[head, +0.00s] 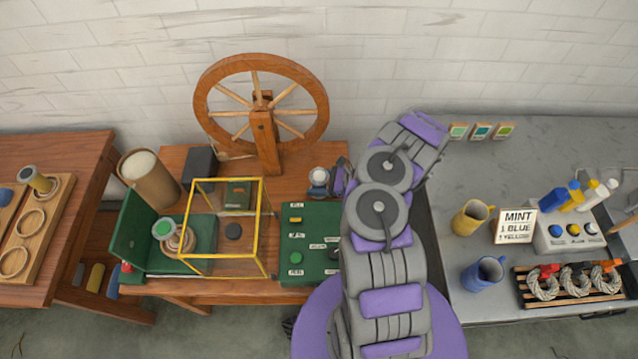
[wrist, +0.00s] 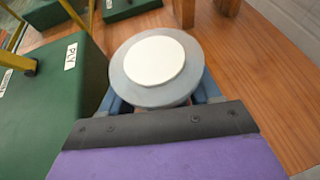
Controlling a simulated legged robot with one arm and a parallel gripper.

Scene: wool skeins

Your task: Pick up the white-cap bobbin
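The white-cap bobbin (wrist: 154,62) is grey with a round white top and stands upright on the wooden table. In the head view the bobbin (head: 319,177) is by the table's right side, right of the wheel's post. My gripper (wrist: 160,92) has one blue-grey finger on each side of the bobbin, and the fingers sit wide, out at the edges of its grey flange. The flange hides the lower body, and no clear grip on it shows. In the head view my gripper (head: 338,180) is beside the bobbin, partly covered by my arm.
A green panel with labels (head: 300,215) lies close beside the bobbin. A spinning wheel (head: 262,68) stands behind it. A yellow wire frame (head: 222,256) is farther left. Bare wood (wrist: 255,85) shows right of the bobbin. A grey counter (head: 455,165) holds mugs and bottles.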

